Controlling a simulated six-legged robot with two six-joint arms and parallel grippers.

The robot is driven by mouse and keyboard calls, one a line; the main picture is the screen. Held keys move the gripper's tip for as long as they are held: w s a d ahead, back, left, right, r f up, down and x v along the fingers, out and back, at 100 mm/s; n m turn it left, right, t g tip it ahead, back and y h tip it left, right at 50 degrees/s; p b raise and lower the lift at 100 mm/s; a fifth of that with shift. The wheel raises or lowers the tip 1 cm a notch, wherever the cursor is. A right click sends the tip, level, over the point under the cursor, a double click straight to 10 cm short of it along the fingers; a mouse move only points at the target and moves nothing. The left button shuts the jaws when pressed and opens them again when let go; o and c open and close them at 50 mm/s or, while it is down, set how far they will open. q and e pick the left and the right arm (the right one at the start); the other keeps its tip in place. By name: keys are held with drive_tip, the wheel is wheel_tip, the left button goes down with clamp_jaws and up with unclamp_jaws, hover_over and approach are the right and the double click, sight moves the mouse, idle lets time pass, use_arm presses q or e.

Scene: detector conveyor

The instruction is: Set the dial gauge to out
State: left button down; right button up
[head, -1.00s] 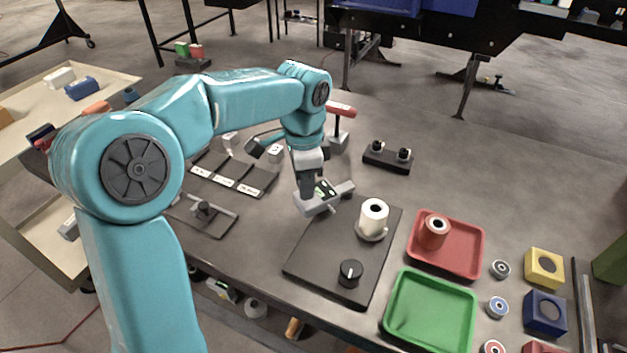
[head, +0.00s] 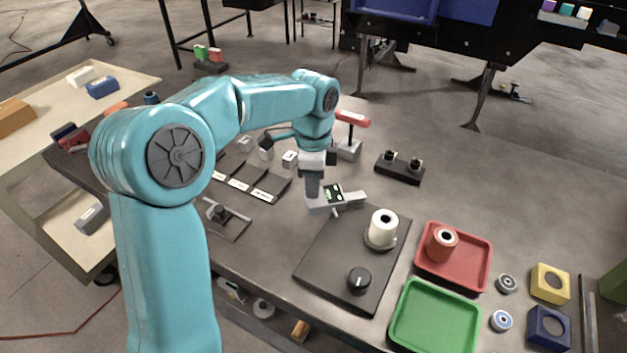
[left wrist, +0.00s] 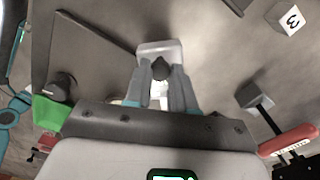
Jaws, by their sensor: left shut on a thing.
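A black dial knob (head: 359,281) with a white mark stands near the front corner of a dark plate (head: 325,262); it also shows at the left of the left wrist view (left wrist: 60,86). I cannot tell for sure that it is the dial gauge, and no "out" mark is readable. My left gripper (head: 335,206), with a small green display on its pale body, is low beside the plate's back left edge, apart from the knob. In the left wrist view its fingers (left wrist: 160,80) are closed together on a small grey part (left wrist: 160,48). My right gripper is not in view.
A white spool (head: 382,226) stands upright on the plate. A red tray (head: 480,262) holds a reddish cylinder; an empty green tray (head: 435,318) is in front.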

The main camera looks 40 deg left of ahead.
use_arm(q)
drive_tip(key=c, duration=0.9)
unclamp_jaws()
drive_tip(key=shift+a+r, duration=0.1)
drive_tip(key=shift+a, duration=0.05)
drive_tip(key=shift+c, duration=0.2)
wheel_tip(320, 180, up, 16)
drive_tip(key=p, duration=0.2)
drive_tip(key=shift+r, duration=0.2)
